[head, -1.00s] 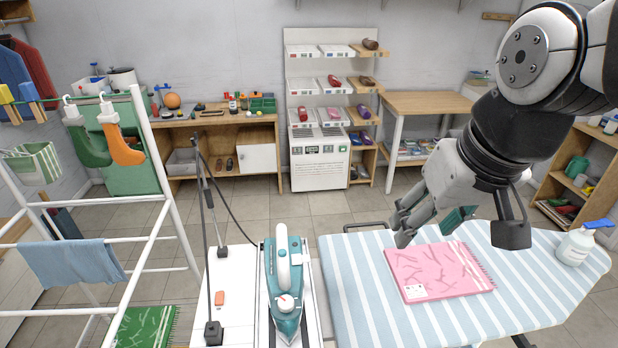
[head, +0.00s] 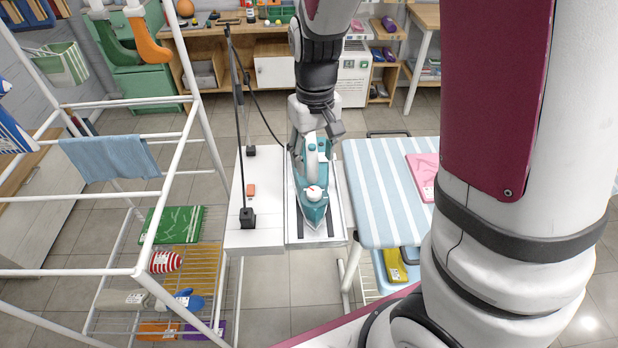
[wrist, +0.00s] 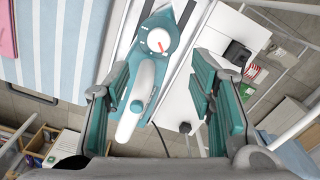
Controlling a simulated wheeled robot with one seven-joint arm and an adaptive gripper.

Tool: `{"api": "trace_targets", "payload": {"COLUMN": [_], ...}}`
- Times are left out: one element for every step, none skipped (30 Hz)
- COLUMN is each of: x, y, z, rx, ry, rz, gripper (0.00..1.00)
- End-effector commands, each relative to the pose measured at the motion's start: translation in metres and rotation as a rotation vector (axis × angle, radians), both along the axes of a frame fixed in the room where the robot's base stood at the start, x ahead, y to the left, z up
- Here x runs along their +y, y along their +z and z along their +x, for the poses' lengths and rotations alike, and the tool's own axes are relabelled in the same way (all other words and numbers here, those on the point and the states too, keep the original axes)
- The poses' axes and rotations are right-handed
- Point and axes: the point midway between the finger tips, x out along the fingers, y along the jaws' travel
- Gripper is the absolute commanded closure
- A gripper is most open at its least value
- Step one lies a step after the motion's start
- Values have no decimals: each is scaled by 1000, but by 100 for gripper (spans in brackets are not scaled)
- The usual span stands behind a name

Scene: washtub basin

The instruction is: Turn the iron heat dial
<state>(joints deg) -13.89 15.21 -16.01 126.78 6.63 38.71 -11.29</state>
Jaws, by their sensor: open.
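The teal and white iron (head: 314,206) rests on its metal tray (head: 334,227) at the right of the white stand. Its heat dial (head: 314,193) is a white disc with a red pointer mark, on top toward the iron's tip. In the wrist view the dial (wrist: 158,41) lies at the upper middle, beyond my fingertips, with the white handle (wrist: 137,103) between the finger lines. My gripper (head: 318,133) is above the rear of the iron. In the wrist view my gripper (wrist: 158,85) is open, with teal fingers on both sides of the iron. I cannot tell whether they touch it.
A striped ironing board (head: 378,205) with a pink cloth (head: 423,172) stands to the right. A thin dark pole (head: 237,130) rises from the white stand (head: 252,235) left of the iron. A white drying rack (head: 143,190) stands farther left.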

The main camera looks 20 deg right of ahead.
Motion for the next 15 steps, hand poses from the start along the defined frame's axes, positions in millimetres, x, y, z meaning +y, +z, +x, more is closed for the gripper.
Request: {"api": "trace_targets", "payload": {"x": [0, 0, 0, 0, 0, 0, 0, 0, 0, 0, 0, 0, 0, 0, 0], "y": [-12, -18, -26, -32, -38, -46, -52, -57, -65, -70, -75, -81, -85, -89, -94], "z": [-1, -1, -1, -2, -1, -1, -2, -2, -1, -1, -1, -1, -1, -1, -1], "rx": [7, 7, 6, 7, 6, 6, 7, 7, 6, 5, 5, 4, 5, 3, 4], "ry": [0, -1, -2, -1, -1, -2, -1, -1, -2, -2, -1, -1, -2, -2, 0], "rz": [-1, -1, 0, -2, 0, 0, -1, -1, 1, 0, 0, 0, 0, 1, 1], "gripper": [50, 50, 50, 50, 50, 50, 50, 50, 50, 50, 50, 50, 50, 50, 50]}}
